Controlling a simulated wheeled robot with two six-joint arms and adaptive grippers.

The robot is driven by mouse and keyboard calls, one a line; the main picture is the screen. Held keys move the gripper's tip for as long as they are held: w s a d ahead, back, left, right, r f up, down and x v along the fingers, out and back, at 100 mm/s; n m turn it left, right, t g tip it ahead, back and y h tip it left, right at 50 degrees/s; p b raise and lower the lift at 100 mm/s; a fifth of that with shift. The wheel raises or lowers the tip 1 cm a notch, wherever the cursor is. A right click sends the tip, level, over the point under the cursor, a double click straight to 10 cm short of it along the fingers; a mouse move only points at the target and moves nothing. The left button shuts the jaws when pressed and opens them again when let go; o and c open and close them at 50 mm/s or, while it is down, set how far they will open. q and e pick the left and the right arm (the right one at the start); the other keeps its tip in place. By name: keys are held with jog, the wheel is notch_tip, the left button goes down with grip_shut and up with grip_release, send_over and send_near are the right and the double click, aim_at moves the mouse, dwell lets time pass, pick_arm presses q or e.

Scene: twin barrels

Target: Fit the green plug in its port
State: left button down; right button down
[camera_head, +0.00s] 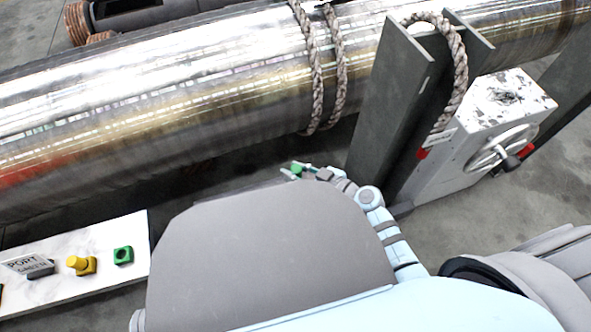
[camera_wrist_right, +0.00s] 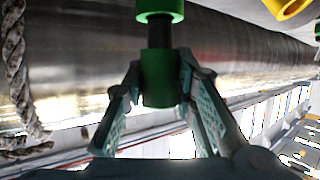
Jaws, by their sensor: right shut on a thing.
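The green plug (camera_head: 296,168) is held at the tips of my right gripper (camera_head: 312,173), in front of the large metal barrel. In the right wrist view, my right gripper (camera_wrist_right: 160,95) is shut around the plug's green body (camera_wrist_right: 159,75), with a dark section and another green section beyond it. The green port (camera_head: 123,255) is a square green block with a dark hole, on a white board at lower left. The plug is well to the right of this port and apart from it. My left gripper is not in view.
A yellow plug and port (camera_head: 82,264) stand beside the green port on the white board (camera_head: 115,285), near a small sign (camera_head: 30,265) reading PORT. The shiny barrel (camera_head: 190,85) spans the back. A grey stand (camera_head: 385,100) and a handwheel box (camera_head: 480,140) are at right.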

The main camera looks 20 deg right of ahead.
jog(key=shift+f, duration=1.25)
jog(key=c, duration=1.2)
grip_release()
jog(key=shift+c, duration=0.2)
jog(key=v, duration=1.2)
